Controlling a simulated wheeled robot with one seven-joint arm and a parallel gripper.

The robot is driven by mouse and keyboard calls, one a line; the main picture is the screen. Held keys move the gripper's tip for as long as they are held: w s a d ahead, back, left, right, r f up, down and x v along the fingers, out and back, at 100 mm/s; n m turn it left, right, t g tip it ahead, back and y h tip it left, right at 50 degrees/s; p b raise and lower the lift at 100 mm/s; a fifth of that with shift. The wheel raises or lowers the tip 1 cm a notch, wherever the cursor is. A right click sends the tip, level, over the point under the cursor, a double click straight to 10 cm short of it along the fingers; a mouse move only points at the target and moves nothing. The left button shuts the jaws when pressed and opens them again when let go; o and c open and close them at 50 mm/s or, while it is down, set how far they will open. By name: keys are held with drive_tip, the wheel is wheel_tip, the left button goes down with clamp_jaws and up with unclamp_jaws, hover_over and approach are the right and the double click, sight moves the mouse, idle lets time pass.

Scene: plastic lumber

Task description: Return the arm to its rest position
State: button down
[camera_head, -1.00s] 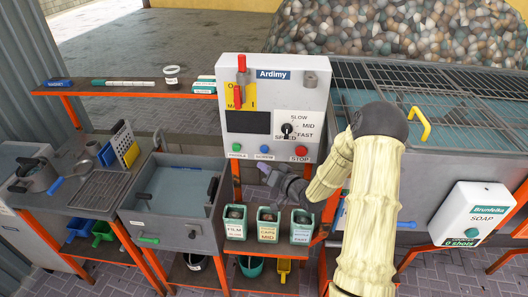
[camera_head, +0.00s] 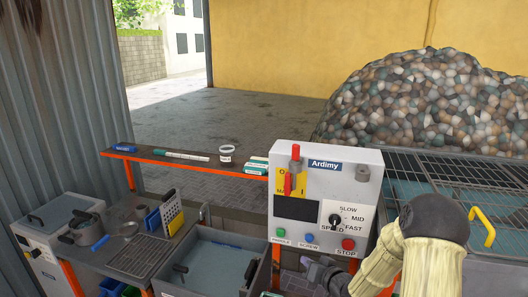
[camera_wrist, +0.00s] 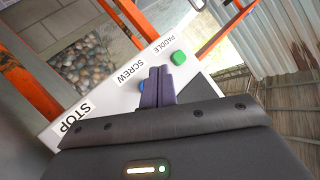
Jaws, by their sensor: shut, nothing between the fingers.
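My arm, in a cream ribbed sleeve with a dark elbow, rises at the lower right of the head view. My gripper (camera_head: 312,265) is low in front of the control box (camera_head: 325,200), below its row of buttons, and partly cut off by the picture's lower edge. In the wrist view my gripper (camera_wrist: 158,72) has its two dark fingers together with nothing between them. Beyond them is the box's white face with the labels STOP, SCREW and PADDLE. The fingers overlap the blue button (camera_wrist: 142,86) in that view; whether they touch it I cannot tell.
The green button (camera_head: 280,232) and red STOP button (camera_head: 348,244) are close by. An orange-edged shelf (camera_head: 190,160) stands left, above a grey sink (camera_head: 215,262) and a pot (camera_head: 82,230). A mesh-topped tank (camera_head: 420,185) is at right, with a yellow handle (camera_head: 482,227).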

drive_tip(key=s+r+g+h, duration=0.2)
drive_tip(key=s+g, duration=0.1)
drive_tip(key=s, duration=0.5)
drive_tip(key=s+r+g+h, duration=0.2)
drive_tip(key=s+g, duration=0.1)
drive_tip(key=s, duration=0.6)
drive_tip(key=s+r+n+g+h, duration=0.1)
drive_tip(key=s+g, duration=0.3)
drive_tip(key=s, duration=0.5)
drive_tip(key=shift+s+a+r+h, duration=0.15)
drive_tip(key=shift+r+h, duration=0.35)
